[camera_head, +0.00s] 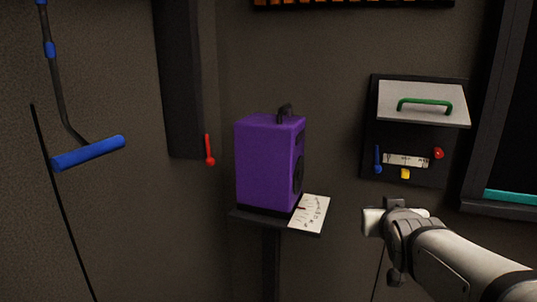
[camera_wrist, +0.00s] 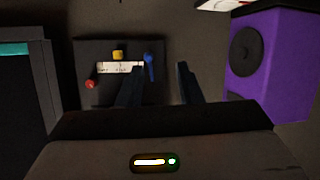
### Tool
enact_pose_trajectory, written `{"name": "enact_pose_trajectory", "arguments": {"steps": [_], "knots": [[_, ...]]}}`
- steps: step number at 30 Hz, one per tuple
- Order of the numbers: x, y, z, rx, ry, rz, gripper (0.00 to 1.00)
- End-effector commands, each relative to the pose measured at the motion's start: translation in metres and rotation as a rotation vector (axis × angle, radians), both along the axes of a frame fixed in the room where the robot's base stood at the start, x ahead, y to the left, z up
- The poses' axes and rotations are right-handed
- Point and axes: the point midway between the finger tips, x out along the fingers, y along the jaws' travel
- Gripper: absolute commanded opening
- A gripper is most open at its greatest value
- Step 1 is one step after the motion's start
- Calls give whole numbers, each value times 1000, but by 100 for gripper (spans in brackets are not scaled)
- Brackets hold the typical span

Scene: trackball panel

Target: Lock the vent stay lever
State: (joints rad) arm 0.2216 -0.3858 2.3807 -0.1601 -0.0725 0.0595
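A dark wall panel (camera_head: 423,178) hangs at the right in the head view, with a pale flap (camera_head: 422,101) with a green handle (camera_head: 425,103) tilted out above it. A small blue lever (camera_head: 377,158) points up at its left, beside a white label (camera_head: 406,160), a yellow part (camera_head: 405,174) and a red knob (camera_head: 438,153). I cannot tell which part is the vent stay lever. In the wrist view the panel is inverted, and the blue lever (camera_wrist: 149,66) shows between my fingers, farther off. My gripper (camera_wrist: 160,68) is open and empty.
A purple speaker (camera_head: 268,163) stands on a small shelf with a white sheet (camera_head: 310,213), left of the panel. A red lever (camera_head: 209,150) hangs by a dark post. A blue-handled bar (camera_head: 88,153) is far left. A dark frame stands right of the panel.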

Motion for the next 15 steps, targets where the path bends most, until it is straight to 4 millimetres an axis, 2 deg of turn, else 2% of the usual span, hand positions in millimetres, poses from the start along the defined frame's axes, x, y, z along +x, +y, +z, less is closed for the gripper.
{"name": "enact_pose_trajectory", "arguments": {"steps": [1,5,7,12,15], "knots": [[-11,10,9,18,93,7,33],[-52,42,-11,89,383,59,33],[-79,56,-19,115,534,73,33],[-140,79,-26,152,823,102,33],[-163,85,-28,160,925,112,33]]}}
